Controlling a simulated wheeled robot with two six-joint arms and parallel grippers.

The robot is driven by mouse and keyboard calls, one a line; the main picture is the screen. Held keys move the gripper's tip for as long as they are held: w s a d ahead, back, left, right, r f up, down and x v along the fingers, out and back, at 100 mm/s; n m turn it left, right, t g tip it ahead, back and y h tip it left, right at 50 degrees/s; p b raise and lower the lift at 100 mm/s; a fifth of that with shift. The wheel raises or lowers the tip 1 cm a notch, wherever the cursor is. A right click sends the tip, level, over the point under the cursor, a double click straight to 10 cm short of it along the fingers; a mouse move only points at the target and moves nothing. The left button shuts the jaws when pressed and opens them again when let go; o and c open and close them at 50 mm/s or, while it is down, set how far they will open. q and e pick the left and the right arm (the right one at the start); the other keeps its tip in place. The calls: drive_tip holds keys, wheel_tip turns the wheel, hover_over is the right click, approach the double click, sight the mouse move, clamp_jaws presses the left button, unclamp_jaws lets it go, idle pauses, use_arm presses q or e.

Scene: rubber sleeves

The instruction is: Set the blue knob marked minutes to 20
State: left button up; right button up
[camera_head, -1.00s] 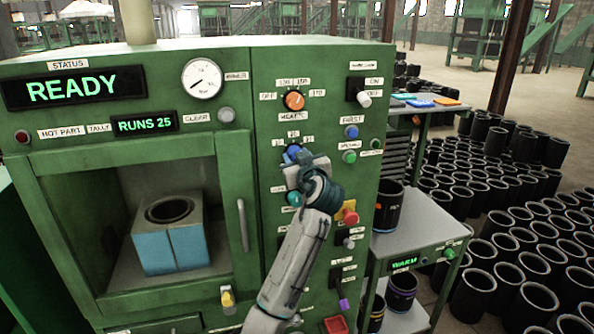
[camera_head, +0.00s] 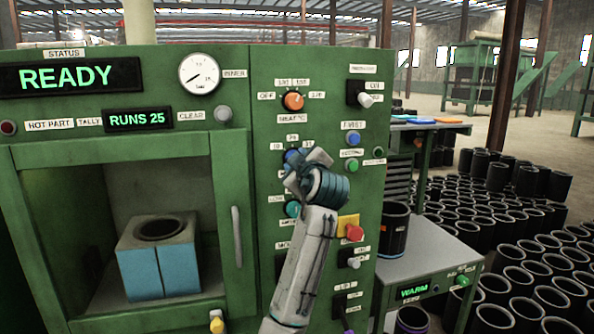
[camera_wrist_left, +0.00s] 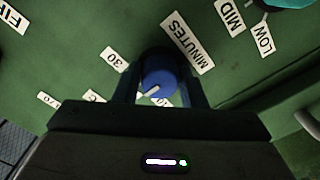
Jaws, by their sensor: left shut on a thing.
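The blue knob (camera_head: 290,155) sits on the green panel, below the orange knob and mostly hidden by my left gripper (camera_head: 303,163). In the left wrist view the blue knob (camera_wrist_left: 158,80) lies between the two dark fingers of my left gripper (camera_wrist_left: 160,88), which are shut on it. Its white pointer line slants toward the lower left of that view. The MINUTES label (camera_wrist_left: 188,43) and a 30 label (camera_wrist_left: 113,60) show beside it. Other number labels are partly hidden by the gripper, so I cannot tell the setting. My right gripper is not in view.
Close by on the panel are the orange knob (camera_head: 293,101), a teal knob (camera_head: 292,209), a green button (camera_head: 351,166) and a red button on yellow (camera_head: 354,232). The door handle (camera_head: 237,237) stands out at the left. A side table (camera_head: 425,262) holds a black sleeve (camera_head: 393,232).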

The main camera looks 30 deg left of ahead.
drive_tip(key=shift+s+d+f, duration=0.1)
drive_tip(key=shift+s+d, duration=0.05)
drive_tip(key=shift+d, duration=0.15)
use_arm(q)
drive_tip(key=o, duration=1)
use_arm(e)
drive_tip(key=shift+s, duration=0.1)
use_arm(q)
drive_tip(key=shift+b+v, duration=1.55)
drive_tip(key=shift+v, duration=3.9)
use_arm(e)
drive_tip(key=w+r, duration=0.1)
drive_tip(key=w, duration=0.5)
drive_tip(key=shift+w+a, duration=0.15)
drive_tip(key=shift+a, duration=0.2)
